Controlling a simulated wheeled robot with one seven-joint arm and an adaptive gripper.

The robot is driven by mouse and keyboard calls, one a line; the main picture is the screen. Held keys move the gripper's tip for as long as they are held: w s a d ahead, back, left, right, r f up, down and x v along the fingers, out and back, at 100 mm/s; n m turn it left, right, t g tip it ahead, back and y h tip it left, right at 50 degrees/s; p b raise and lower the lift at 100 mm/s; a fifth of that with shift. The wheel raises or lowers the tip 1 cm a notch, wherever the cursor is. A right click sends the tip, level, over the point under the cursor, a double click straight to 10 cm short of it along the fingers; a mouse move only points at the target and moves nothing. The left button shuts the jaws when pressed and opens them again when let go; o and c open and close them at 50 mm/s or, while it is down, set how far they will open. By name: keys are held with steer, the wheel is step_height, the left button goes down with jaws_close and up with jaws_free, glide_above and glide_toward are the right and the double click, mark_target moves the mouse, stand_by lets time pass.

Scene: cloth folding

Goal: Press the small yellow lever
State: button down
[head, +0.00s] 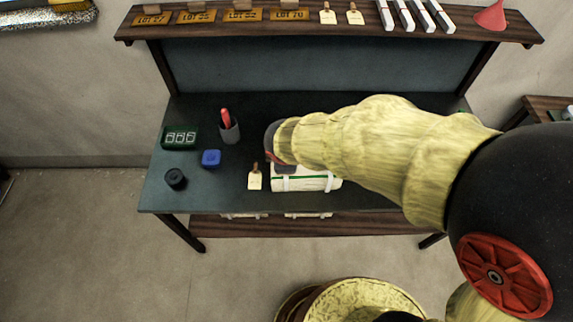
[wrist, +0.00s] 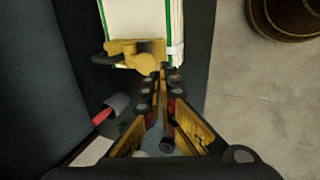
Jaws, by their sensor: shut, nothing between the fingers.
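A small yellow piece with a dark curved loop (wrist: 130,54), which looks like the yellow lever, lies at the edge of a white case with green stripes in the wrist view (wrist: 136,18). The case also shows on the bench in the head view (head: 308,184), partly under my arm. My gripper (wrist: 163,76) is shut and empty, its fingertips at the right end of the yellow piece. I cannot tell whether they touch it. In the head view my arm hides the lever and the fingertips.
The dark bench top (head: 220,190) holds a cream tag (head: 255,178), a blue block (head: 211,158), a cup with a red item (head: 229,130), a green counter box (head: 180,136) and a black knob (head: 176,179). A shelf (head: 330,26) runs above the back.

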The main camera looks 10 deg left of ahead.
steer(key=p+v, duration=0.1)
steer(key=v, duration=0.6)
steer(key=shift+w+r, duration=0.2)
steer(key=shift+w, duration=0.1)
steer(key=shift+a, duration=0.1)
stand_by(0.7)
steer(key=s+d+r+m+b, duration=0.2)
steer(key=s+d+m, duration=0.2)
steer(key=d, duration=0.5)
steer(key=s+d+r+m+t+b, duration=0.1)
steer(key=s+d+r+m+b, duration=0.1)
steer(key=d+m, duration=0.7)
steer(key=s+d+r+m+h+b, duration=0.1)
steer(key=s+d+r+m+b, duration=0.1)
steer(key=s+d+r+m, duration=0.2)
steer(key=s+d+m, duration=0.1)
steer(key=d+m, duration=0.2)
steer(key=d, duration=0.3)
steer(key=shift+s+d+r, duration=0.25)
steer(key=shift+s, duration=0.05)
